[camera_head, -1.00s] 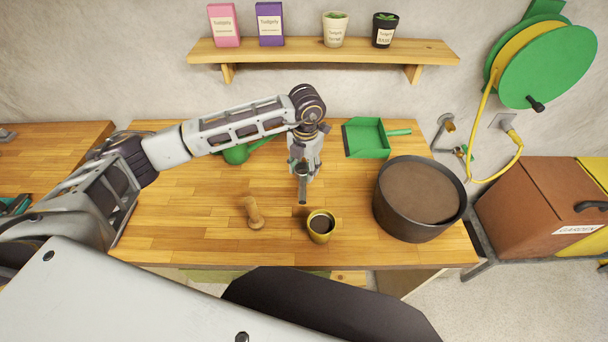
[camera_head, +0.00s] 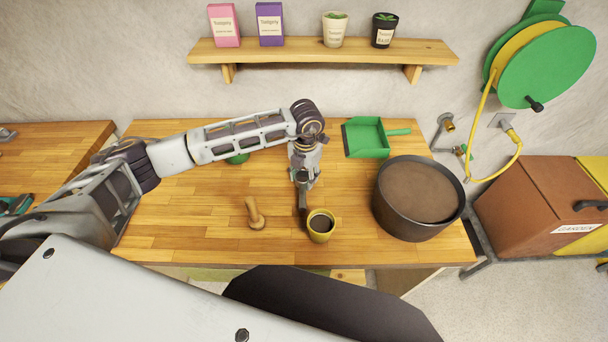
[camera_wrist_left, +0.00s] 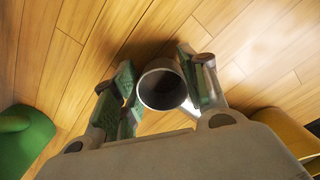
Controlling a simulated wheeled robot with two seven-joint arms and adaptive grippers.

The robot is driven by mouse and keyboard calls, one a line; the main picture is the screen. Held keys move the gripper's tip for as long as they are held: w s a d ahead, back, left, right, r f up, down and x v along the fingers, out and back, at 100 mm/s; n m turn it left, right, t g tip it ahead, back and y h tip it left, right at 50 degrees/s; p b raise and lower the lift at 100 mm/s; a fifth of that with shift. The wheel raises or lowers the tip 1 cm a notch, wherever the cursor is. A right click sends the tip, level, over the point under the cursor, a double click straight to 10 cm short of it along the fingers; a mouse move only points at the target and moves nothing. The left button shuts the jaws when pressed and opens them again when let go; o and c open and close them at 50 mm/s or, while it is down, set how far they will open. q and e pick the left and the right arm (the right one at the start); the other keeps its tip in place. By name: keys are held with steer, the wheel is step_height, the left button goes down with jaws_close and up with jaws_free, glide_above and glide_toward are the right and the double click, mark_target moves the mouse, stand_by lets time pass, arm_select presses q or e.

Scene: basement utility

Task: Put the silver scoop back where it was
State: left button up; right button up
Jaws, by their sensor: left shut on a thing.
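My left gripper (camera_head: 302,180) is over the middle of the wooden table and shut on the silver scoop (camera_head: 303,199). In the head view the scoop looks dark and narrow and points down toward the near edge, just left of the yellow pot. In the left wrist view the scoop (camera_wrist_left: 162,88) shows as a grey round hollow end between the green-padded fingers (camera_wrist_left: 162,92). I cannot tell whether the scoop touches the table. My right gripper is not in view.
The yellow pot (camera_head: 321,226) holds dark soil. A wooden dibber (camera_head: 255,214) stands left of it. A black tub (camera_head: 380,205) of soil and a green dustpan (camera_head: 366,138) are to the right. A green object (camera_head: 237,158) is mostly hidden behind my arm. The table's left front (camera_head: 180,225) is clear.

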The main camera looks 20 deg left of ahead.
arm_select(q)
steer(key=shift+f, duration=0.15)
steer(key=o, duration=1)
steer(key=shift+o, duration=0.2)
step_height(320, 180, up, 12)
steer(key=b, duration=0.2)
steer(key=shift+d+r, duration=0.2)
